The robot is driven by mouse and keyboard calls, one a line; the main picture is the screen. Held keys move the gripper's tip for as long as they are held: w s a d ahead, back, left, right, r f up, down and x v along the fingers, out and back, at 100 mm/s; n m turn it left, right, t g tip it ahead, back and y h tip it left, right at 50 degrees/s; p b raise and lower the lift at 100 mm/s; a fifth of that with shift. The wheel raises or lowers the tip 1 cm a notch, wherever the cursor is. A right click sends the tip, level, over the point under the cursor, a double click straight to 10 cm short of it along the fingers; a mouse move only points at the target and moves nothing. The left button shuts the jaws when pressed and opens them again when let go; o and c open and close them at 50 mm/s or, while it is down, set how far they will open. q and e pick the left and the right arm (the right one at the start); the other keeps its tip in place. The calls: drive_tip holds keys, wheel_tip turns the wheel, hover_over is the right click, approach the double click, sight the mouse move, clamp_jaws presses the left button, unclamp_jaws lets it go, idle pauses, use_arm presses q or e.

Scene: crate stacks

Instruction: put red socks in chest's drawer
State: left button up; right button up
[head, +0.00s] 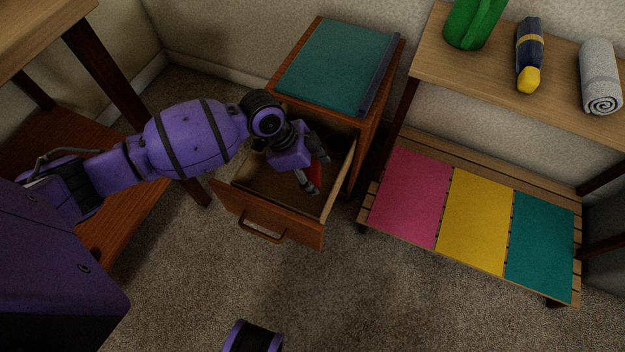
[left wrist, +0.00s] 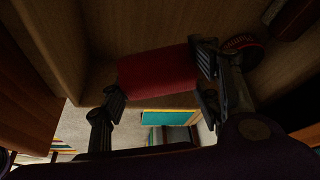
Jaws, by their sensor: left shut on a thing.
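The chest (head: 357,135) stands against the wall with its wooden drawer (head: 270,222) pulled open. My left gripper (head: 315,176) reaches down into the drawer opening, near its right side. It is shut on the red socks (head: 316,171), a red roll mostly hidden by the fingers in the head view. In the left wrist view the red socks (left wrist: 155,72) lie between the fingers of the gripper (left wrist: 160,88), with the drawer's brown wood around them. I cannot tell whether the socks touch the drawer bottom. My right gripper is not in view.
A teal folder (head: 335,66) lies on the chest. To the right, a wooden shelf (head: 560,88) holds a green object (head: 474,22), a dark blue and yellow bottle (head: 529,55) and a grey rolled towel (head: 600,78). Below it is a slatted rack with pink, yellow and teal mats (head: 475,222).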

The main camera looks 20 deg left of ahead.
use_arm(q)
wheel_tip(320, 180, down, 5)
drive_tip(key=shift+f+b, duration=0.1)
drive_tip(key=shift+b, duration=0.95)
drive_tip(key=shift+f, duration=0.15)
drive_tip(key=o, duration=1)
drive_tip(key=shift+c, duration=0.2)
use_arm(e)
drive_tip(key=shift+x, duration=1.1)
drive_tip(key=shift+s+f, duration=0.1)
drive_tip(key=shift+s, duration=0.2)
use_arm(q)
drive_tip(key=p+v, duration=0.4)
drive_tip(key=v, duration=0.8)
drive_tip(key=shift+p, duration=0.4)
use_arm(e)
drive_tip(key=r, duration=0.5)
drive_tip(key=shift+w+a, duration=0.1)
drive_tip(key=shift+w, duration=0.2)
